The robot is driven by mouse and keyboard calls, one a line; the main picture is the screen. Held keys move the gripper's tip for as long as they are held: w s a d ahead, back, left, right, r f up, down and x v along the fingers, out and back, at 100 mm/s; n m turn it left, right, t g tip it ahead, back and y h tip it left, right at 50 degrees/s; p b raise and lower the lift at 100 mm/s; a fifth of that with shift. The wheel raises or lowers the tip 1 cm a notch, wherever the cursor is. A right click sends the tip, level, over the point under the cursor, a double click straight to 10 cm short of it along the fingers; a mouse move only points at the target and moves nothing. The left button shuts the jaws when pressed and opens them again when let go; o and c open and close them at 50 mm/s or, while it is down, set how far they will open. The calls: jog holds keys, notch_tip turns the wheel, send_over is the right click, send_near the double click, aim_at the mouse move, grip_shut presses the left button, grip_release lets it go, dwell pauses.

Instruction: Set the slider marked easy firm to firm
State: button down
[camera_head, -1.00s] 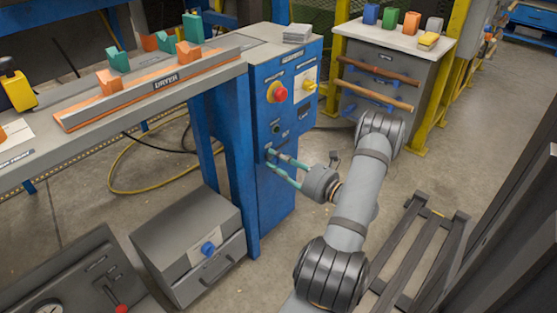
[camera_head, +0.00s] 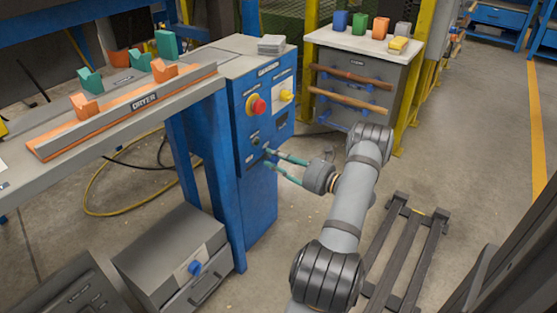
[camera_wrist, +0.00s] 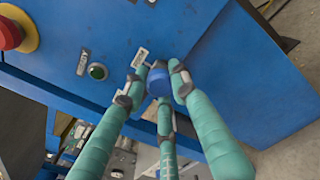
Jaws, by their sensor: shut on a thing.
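A blue knob (camera_wrist: 158,82) on the front of the blue control cabinet (camera_head: 262,205) is between the fingers of my gripper (camera_wrist: 153,88) in the wrist view. The fingers are closed in around it, and they hide parts of it and any slot behind it. A small pale label (camera_wrist: 140,58) is beside the knob, too small to read, so I cannot confirm the easy firm marking or the setting. In the head view my gripper (camera_head: 266,158) reaches the cabinet front below the buttons, and the knob cannot be made out there.
A red button on a yellow base (camera_head: 256,105) and a yellow knob (camera_head: 286,95) sit higher on the panel. A green button (camera_wrist: 97,71) is near my fingers. The dryer bench (camera_head: 130,118) is left, a grey drawer box (camera_head: 175,250) below it.

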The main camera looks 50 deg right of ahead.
jog(key=c, duration=1.7)
grip_release()
jog(key=shift+d+r, duration=0.3)
jog(key=shift+d, duration=0.2)
jog(key=shift+o, duration=1.3)
jog(key=shift+f, duration=0.1)
jog(key=shift+a, duration=0.1)
jog(key=shift+f, duration=0.1)
jog(key=s+d, duration=0.1)
jog(key=s, duration=1.1)
jog(key=shift+d, duration=0.15)
jog(key=shift+w, duration=0.1)
